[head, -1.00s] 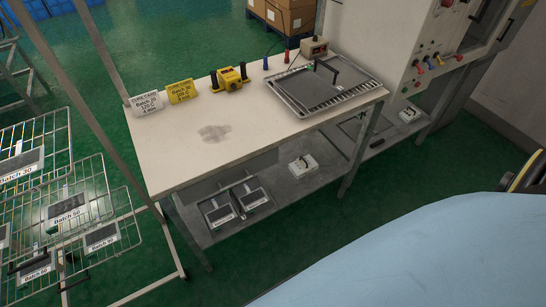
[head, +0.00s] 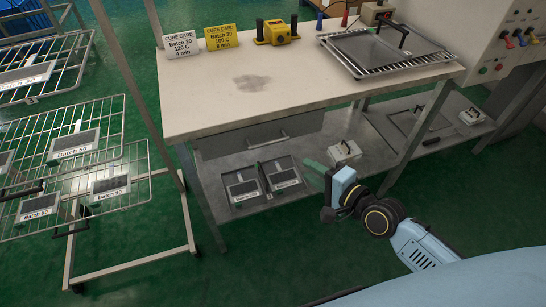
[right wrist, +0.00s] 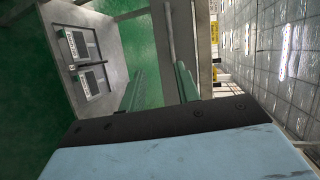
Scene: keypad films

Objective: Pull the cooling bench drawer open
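The cooling bench (head: 330,85) has a pale top. Its grey drawer (head: 225,142) sits under the left part of the top, with a pale bar handle (head: 268,140) on its front. The drawer looks shut. My right gripper (head: 310,169) is low in front of the bench, to the right of the handle and below it, apart from it. In the right wrist view its two green fingers (right wrist: 159,72) stand apart with nothing between them. My left gripper is not in view.
A lower shelf (head: 228,168) holds two small framed screens (head: 262,184) and a white box (head: 344,151). On top are cure cards (head: 200,40), a yellow device (head: 277,33) and a wire rack (head: 370,72). A wire trolley (head: 75,160) stands left. Green floor in front is clear.

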